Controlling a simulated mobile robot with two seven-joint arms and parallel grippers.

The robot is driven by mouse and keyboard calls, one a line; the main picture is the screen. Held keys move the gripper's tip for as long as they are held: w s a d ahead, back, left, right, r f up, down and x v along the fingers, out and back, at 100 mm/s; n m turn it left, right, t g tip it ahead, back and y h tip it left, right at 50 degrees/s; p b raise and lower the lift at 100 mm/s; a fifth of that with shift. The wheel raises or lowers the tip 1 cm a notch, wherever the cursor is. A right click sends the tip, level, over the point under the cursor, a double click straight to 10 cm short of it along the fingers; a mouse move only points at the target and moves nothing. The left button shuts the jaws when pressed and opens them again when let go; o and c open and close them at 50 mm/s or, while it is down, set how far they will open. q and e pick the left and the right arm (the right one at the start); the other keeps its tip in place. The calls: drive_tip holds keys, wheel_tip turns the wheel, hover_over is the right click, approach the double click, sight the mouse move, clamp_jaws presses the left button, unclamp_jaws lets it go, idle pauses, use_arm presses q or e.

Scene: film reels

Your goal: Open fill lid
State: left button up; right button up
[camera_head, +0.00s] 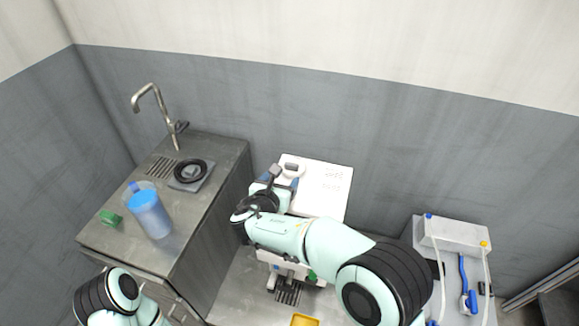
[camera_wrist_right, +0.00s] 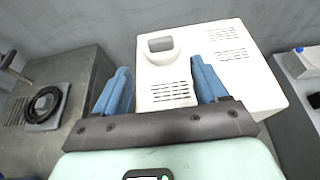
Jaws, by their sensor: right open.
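The white machine (camera_head: 328,190) stands against the back wall, right of the sink counter. Its white top also shows in the right wrist view (camera_wrist_right: 258,75). A raised section with a grey-framed recess (camera_wrist_right: 160,44) sits at its top left; I cannot tell for certain whether this is the fill lid. My right gripper (camera_head: 280,181) is over that left side. In the right wrist view its blue fingers (camera_wrist_right: 160,72) are spread wide on either side of the raised section, with nothing held. My forearm hides much of the machine's front. My left gripper is out of view.
A grey counter (camera_head: 125,240) on the left holds a tap (camera_head: 150,96), a black ring (camera_head: 190,171), a blue-filled jug (camera_head: 149,212) and a green item (camera_head: 110,218). A white unit with tubes (camera_head: 455,238) stands right. A yellow item (camera_head: 304,320) lies in front.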

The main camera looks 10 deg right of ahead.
sight(291, 167)
drive_tip(key=p+x, duration=0.1)
drive_tip(key=x, duration=0.8)
drive_tip(key=shift+w+d+f, duration=0.15)
drive_tip(key=shift+w, duration=0.1)
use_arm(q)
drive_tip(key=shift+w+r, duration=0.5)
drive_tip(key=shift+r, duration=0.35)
